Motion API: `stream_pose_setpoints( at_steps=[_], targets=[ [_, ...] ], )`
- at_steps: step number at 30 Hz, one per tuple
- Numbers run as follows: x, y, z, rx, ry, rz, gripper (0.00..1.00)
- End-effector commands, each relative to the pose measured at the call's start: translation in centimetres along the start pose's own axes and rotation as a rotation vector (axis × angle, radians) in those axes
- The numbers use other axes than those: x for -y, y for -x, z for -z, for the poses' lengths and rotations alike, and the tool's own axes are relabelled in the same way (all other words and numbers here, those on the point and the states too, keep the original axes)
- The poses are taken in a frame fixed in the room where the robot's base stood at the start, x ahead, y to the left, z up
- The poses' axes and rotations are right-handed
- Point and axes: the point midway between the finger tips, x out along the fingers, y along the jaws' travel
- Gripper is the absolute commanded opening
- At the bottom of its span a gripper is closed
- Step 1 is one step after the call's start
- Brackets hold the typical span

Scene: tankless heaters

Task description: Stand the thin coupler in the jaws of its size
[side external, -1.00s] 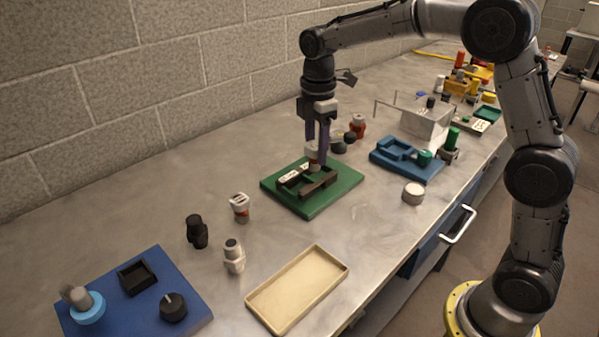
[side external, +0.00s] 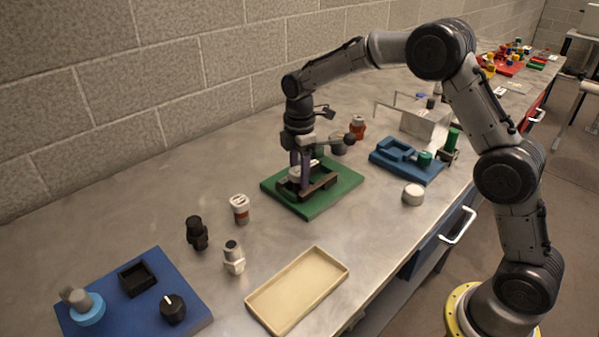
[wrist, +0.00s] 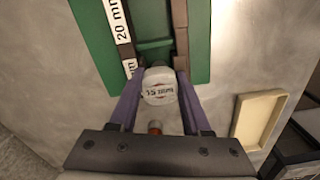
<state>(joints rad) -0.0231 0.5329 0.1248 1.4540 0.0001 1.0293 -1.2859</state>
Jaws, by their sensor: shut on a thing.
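My gripper (wrist: 158,92), with purple fingers, is shut on a pale coupler (wrist: 159,86) with printed text on its top. In the side view my gripper (side external: 300,178) is low over the left part of the green board (side external: 322,204). The board carries dark jaws (side external: 319,190) with size labels. One label (wrist: 116,20) reads 20 mm in the wrist view; another is partly hidden by a finger. The held coupler is at the near end of the jaws in the wrist view. Its lower end is hidden, so I cannot tell whether it touches the board.
A tan tray (side external: 262,291) lies in front. A blue fixture (side external: 380,160) and a white round piece (side external: 413,194) are to the right.

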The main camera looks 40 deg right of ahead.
Motion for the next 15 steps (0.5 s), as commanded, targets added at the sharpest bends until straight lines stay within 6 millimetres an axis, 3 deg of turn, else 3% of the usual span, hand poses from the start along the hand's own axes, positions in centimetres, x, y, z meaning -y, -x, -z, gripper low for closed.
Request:
stream_pose_setpoints(
  at_steps=[5,6,11,15],
  targets=[
    [0.0,-0.22,0.0,0.0,0.0,-0.001,0.0],
    [0.02,-0.32,0.0,0.0,0.0,0.0,0.5],
    [0.02,-0.29,-0.01,0.0,0.0,0.001,0.78],
    [0.02,-0.29,-0.01,0.0,0.0,0.001,0.78]
  ],
)
